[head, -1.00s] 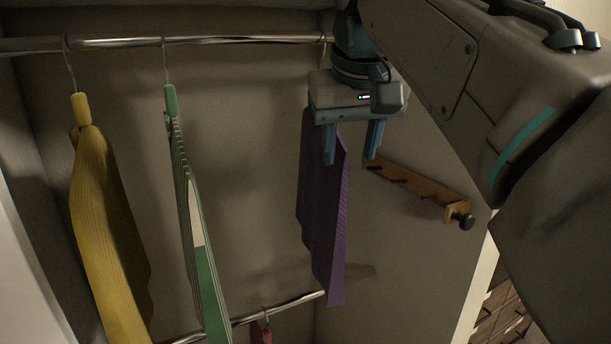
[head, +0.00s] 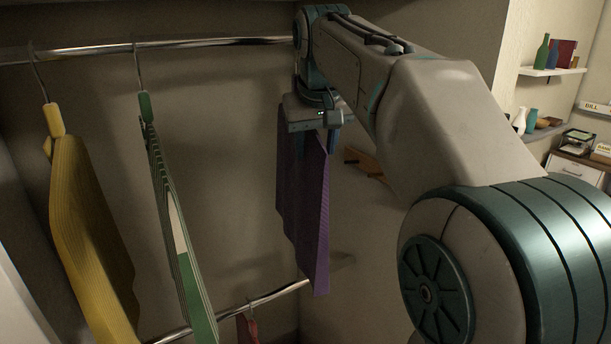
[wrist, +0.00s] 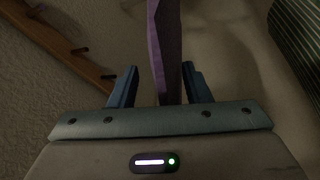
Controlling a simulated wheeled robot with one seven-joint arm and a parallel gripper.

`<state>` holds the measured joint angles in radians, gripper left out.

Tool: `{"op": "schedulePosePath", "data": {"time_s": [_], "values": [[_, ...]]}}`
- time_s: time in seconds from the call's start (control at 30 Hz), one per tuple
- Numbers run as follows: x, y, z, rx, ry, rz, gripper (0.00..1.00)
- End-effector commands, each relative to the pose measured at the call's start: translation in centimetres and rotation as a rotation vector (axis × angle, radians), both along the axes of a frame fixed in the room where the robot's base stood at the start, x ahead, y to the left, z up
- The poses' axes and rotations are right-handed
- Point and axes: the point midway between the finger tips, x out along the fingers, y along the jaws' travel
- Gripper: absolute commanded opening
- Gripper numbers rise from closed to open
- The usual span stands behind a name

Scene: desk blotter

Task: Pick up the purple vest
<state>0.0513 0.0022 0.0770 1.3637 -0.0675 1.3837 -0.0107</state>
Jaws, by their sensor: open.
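The purple vest (head: 304,205) hangs at the right end of the upper rail in the head view, its top hidden behind my gripper. My gripper (head: 315,146) is at the vest's upper part, pointing down. In the wrist view the purple vest (wrist: 166,50) runs between the two blue fingers of my gripper (wrist: 158,82). The fingers are open, with a gap visible on each side of the cloth. The vest's hanger and hook are hidden by my gripper and arm.
A yellow garment (head: 88,240) and a green striped garment (head: 178,235) hang to the left on the upper rail (head: 200,44). A lower rail (head: 235,310) carries a red item (head: 247,328). A wooden peg rack (head: 365,162) is on the wall right of the vest; it also shows in the wrist view (wrist: 60,45).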

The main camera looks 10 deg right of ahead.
Motion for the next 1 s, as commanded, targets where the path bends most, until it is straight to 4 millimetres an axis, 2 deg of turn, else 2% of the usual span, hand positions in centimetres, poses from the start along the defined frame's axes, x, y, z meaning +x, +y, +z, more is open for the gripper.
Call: {"op": "schedulePosePath", "data": {"time_s": [0.1, 0.33, 0.4, 0.5, 1.0], "values": [[0.30, -0.05, -0.80, 0.000, 0.000, 0.000, 0.44], [0.36, -0.05, -0.90, 0.000, -0.001, 0.000, 0.44], [0.36, -0.05, -0.90, 0.000, -0.001, 0.000, 0.24], [0.35, -0.06, -0.89, 0.000, -0.001, 0.000, 0.00], [0.35, -0.03, -0.27, 0.000, -0.003, 0.000, 0.00]]}}
